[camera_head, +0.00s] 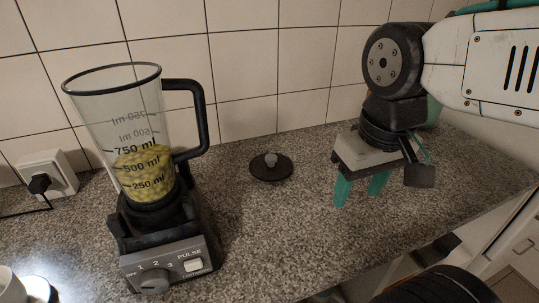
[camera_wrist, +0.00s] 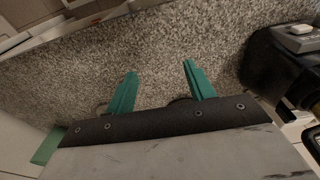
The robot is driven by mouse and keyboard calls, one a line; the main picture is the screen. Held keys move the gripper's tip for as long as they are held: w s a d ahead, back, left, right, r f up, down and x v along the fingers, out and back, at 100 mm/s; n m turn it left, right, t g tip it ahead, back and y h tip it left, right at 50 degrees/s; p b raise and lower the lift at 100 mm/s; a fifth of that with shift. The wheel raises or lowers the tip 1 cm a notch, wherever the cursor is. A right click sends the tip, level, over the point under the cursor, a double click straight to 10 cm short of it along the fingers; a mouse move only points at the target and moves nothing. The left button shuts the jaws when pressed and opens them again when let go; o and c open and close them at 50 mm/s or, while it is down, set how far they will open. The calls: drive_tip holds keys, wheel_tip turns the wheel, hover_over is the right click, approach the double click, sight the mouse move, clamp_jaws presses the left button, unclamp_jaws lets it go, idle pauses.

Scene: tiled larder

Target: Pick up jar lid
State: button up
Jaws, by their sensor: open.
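The lid (camera_head: 262,171) is a flat black disc with a small grey knob on top. It lies on the speckled counter near the tiled wall, right of the blender, in the head view. My gripper (camera_head: 358,192) has two green fingers pointing down, to the right of the lid and apart from it. In the wrist view my gripper (camera_wrist: 160,68) is open, with only bare counter between its fingertips. Small dark curved shapes show at the gripper body's edge there; I cannot tell whether they are the lid.
An open-topped blender (camera_head: 155,175) with yellowish contents stands at left; its dark base (camera_wrist: 285,75) seems to show at right in the wrist view. A wall socket (camera_head: 50,175) with a plug and a white cup (camera_head: 10,287) are farther left. The counter between lid and gripper is clear.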

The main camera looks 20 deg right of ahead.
drive_tip(key=w+m, duration=0.2)
drive_tip(key=w, duration=1.2)
drive_tip(key=m, duration=0.2)
hover_over(271, 157)
drive_tip(key=shift+h, duration=0.3)
drive_tip(key=f, duration=0.6)
drive_tip(key=shift+s+f, duration=0.25)
drive_tip(key=shift+f, duration=0.05)
drive_tip(key=f, duration=0.7)
drive_tip(key=shift+w, duration=0.3)
drive_tip(key=shift+f, duration=0.25)
drive_tip(key=c, duration=1)
